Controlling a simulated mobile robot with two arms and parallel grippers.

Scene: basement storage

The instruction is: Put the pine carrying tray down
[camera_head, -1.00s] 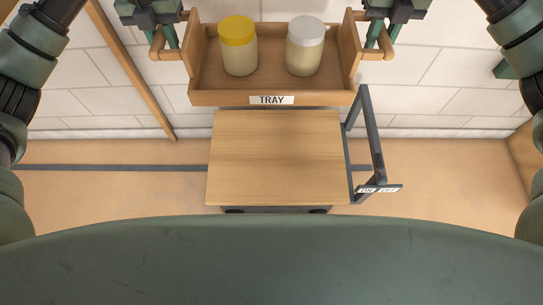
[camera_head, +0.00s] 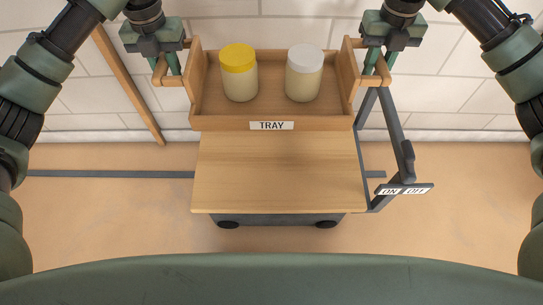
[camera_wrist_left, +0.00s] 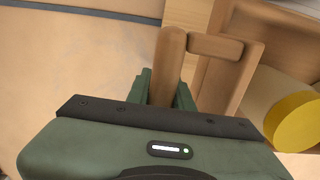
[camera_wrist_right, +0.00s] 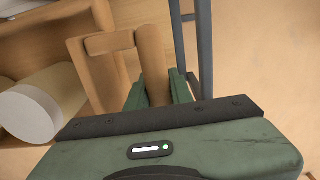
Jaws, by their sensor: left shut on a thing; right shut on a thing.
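The pine carrying tray (camera_head: 210,122) is a wooden box with a "TRAY" label on its near wall and a handle at each end. It holds a yellow-lidded jar (camera_head: 239,75) and a white-lidded jar (camera_head: 304,75), both upright. My left gripper (camera_head: 172,72) is shut on the left handle, which also shows in the left wrist view (camera_wrist_left: 168,60). My right gripper (camera_head: 374,72) is shut on the right handle, also in the right wrist view (camera_wrist_right: 152,60). The tray appears level over the far part of the wooden-topped cart (camera_head: 278,175); I cannot tell whether it touches the top.
A white block wall (camera_head: 85,75) stands behind, with a wooden strip (camera_head: 128,85) leaning at left.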

